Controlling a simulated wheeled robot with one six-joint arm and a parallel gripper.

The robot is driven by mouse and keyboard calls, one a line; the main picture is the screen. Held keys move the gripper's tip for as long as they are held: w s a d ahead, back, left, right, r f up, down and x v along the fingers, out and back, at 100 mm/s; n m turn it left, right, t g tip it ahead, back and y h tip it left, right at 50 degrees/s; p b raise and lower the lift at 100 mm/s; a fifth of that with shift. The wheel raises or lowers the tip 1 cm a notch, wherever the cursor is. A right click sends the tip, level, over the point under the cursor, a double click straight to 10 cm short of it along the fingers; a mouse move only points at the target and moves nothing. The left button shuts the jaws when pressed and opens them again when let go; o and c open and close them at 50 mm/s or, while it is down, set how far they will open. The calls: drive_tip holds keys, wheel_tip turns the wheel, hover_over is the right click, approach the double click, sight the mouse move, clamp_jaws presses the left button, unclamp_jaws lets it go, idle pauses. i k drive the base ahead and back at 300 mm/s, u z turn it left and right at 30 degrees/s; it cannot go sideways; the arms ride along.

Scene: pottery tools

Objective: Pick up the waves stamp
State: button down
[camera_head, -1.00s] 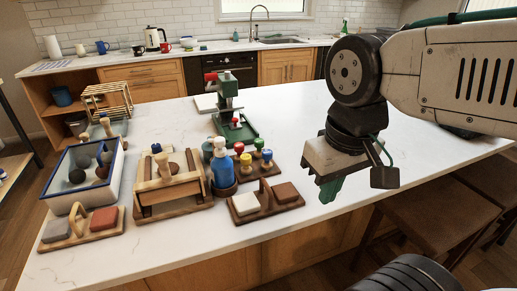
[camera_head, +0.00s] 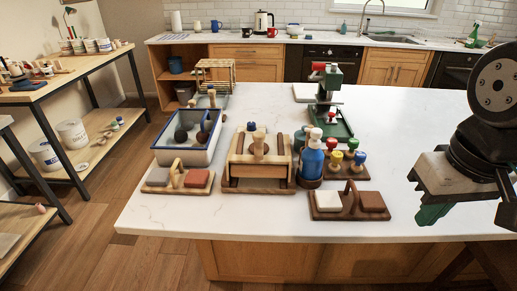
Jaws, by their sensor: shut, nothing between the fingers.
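I cannot tell which item is the waves stamp; no wave pattern is readable. Several small stamp-like pieces with coloured knobs stand on a wooden stand (camera_head: 345,176) right of the blue bottle; they include a red knob (camera_head: 332,143), a green knob (camera_head: 353,143), a yellow knob (camera_head: 336,157) and a blue knob (camera_head: 360,157). Their undersides are hidden. My gripper (camera_head: 432,214) is at the right, its green fingers shut and empty. It hangs in front of the counter's right part, well right of the knobs and apart from everything.
A blue bottle (camera_head: 311,160) stands left of the knobs, and a wooden holder with two blocks (camera_head: 350,215) in front. A green press (camera_head: 327,95) stands behind. A wooden frame box (camera_head: 240,170) and a blue-rimmed tray (camera_head: 186,157) are left. The counter (camera_head: 410,120) is clear at right.

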sight(353, 143)
drive_tip(key=u, duration=1.65)
drive_tip(key=k, duration=0.7)
drive_tip(key=z, duration=0.75)
drive_tip(key=i, duration=1)
